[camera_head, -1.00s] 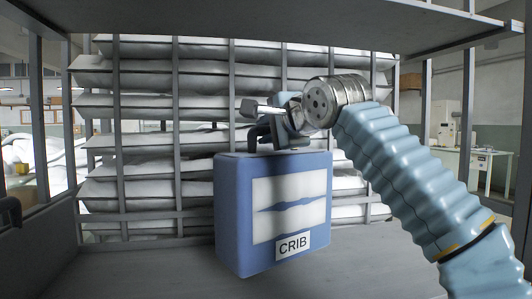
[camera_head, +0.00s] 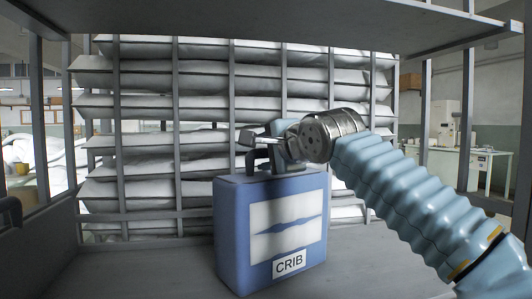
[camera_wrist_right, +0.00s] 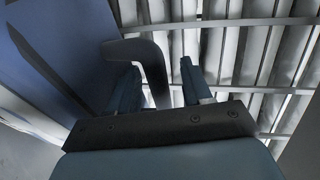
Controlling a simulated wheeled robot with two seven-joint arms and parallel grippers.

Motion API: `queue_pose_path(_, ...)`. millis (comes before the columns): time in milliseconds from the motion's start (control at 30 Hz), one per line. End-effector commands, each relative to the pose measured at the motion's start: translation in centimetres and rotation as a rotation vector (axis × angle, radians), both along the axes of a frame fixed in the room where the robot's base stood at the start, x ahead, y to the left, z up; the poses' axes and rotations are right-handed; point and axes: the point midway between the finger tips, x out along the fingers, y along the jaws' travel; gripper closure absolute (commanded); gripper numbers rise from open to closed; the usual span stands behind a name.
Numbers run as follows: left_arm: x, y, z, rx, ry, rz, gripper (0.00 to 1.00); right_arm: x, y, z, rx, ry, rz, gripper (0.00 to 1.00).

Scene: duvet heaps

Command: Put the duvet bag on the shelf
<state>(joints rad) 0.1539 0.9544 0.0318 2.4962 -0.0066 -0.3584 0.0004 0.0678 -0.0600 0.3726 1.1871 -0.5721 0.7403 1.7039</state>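The duvet bag (camera_head: 233,235) is a blue upright case with a pale window panel and a CRIB label. It stands slightly tilted in the middle of the head view, inside a grey shelf bay. The shelf board (camera_head: 365,262) is below it; I cannot tell whether they touch. My right gripper (camera_head: 268,147) is at the bag's dark top handle (camera_head: 250,158). In the right wrist view the handle (camera_wrist_right: 153,70) passes between the gripper's fingers (camera_wrist_right: 165,88), and the bag's blue side (camera_wrist_right: 60,45) fills the upper left. My left gripper is not in view.
An upper shelf board (camera_head: 270,20) hangs over the bag, with posts (camera_head: 424,110) at the sides. A barred rack with white stuffed rolls (camera_head: 205,109) closes the back. The board is clear on both sides of the bag. A dark object (camera_head: 10,212) shows at the left edge.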

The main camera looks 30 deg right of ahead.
Motion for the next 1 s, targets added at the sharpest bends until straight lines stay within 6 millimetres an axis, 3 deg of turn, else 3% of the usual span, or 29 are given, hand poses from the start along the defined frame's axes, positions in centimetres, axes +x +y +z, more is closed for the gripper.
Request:
queue_pose_path(367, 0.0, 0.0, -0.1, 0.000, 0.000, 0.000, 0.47, -0.6, 0.0, 0.2, 0.000, -0.002, -0.001, 0.48)
queue_pose_path(800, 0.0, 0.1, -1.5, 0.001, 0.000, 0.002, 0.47, -9.4, 0.1, 2.0, 0.000, -0.004, -0.001, 0.48)
queue_pose_path(1000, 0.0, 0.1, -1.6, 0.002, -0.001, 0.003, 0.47, -11.5, 0.1, 2.5, 0.000, 0.000, -0.001, 0.48)
